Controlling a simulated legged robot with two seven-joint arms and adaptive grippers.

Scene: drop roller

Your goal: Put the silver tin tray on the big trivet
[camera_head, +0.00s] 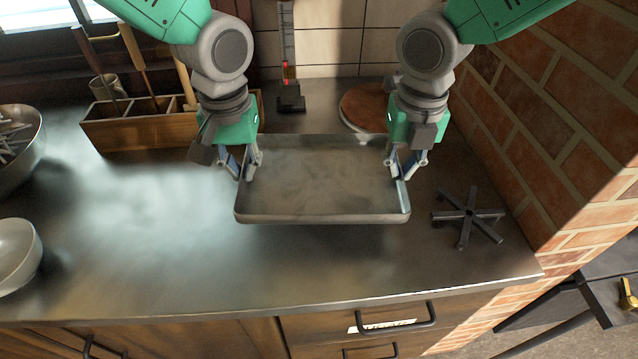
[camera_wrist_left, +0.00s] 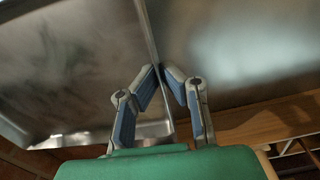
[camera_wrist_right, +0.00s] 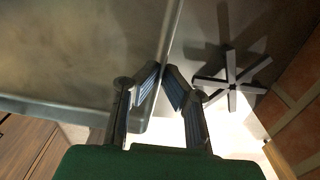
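The silver tin tray (camera_head: 320,180), shallow and rectangular with a raised rim, is level in the middle of the head view, over the steel counter. My left gripper (camera_head: 247,172) is shut on its left rim; the fingertips meet at the tray wall in the left wrist view (camera_wrist_left: 162,74). My right gripper (camera_head: 403,172) is shut on its right rim, as the right wrist view (camera_wrist_right: 165,72) shows. A dark star-shaped metal trivet (camera_head: 469,215) lies right of the tray, also in the right wrist view (camera_wrist_right: 232,80).
A round wooden board (camera_head: 362,105) lies behind the tray. A wooden utensil box (camera_head: 140,130) stands behind left, and bowls (camera_head: 15,255) sit far left. A brick wall (camera_head: 560,120) bounds the right. The counter (camera_head: 140,225) is clear left of the tray.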

